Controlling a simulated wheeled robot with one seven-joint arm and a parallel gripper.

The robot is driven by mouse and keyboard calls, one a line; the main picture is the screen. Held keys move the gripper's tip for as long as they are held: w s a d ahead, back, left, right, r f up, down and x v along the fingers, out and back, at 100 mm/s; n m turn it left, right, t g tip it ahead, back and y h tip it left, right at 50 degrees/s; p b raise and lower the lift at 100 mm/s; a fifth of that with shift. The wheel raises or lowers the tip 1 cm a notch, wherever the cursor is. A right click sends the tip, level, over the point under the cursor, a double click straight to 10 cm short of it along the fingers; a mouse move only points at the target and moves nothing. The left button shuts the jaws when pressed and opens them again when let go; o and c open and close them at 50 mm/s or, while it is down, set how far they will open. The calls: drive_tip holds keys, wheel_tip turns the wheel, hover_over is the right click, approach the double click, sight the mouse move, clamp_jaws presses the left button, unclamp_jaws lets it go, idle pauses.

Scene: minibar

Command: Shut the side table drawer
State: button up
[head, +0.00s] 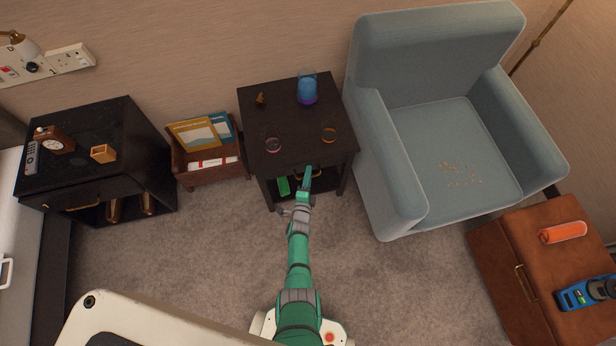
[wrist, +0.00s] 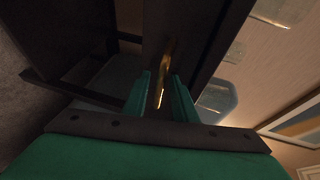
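The dark side table (head: 290,95) stands in the middle of the head view, left of the armchair. In the wrist view, a dark panel that looks like its drawer front (wrist: 190,40) fills the middle, with an upright brass handle (wrist: 166,55) on it. My gripper (head: 307,178) is at the table's front edge. In the wrist view its two green fingers (wrist: 160,88) stand slightly apart, with the handle showing in the gap between them. I cannot tell whether they touch it. My gripper partly hides the drawer front, and how far out the drawer stands is unclear.
A blue-purple glass (head: 307,90) and small items stand on the table top; a green object (head: 283,186) shows below. A blue armchair (head: 440,60) is close on the right, a magazine rack (head: 212,175) on the left. Carpet (head: 220,240) in front is clear.

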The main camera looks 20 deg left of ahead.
drive_tip(key=shift+s, duration=0.1)
drive_tip(key=v, duration=1)
drive_tip(key=shift+s, duration=0.35)
idle(0.4)
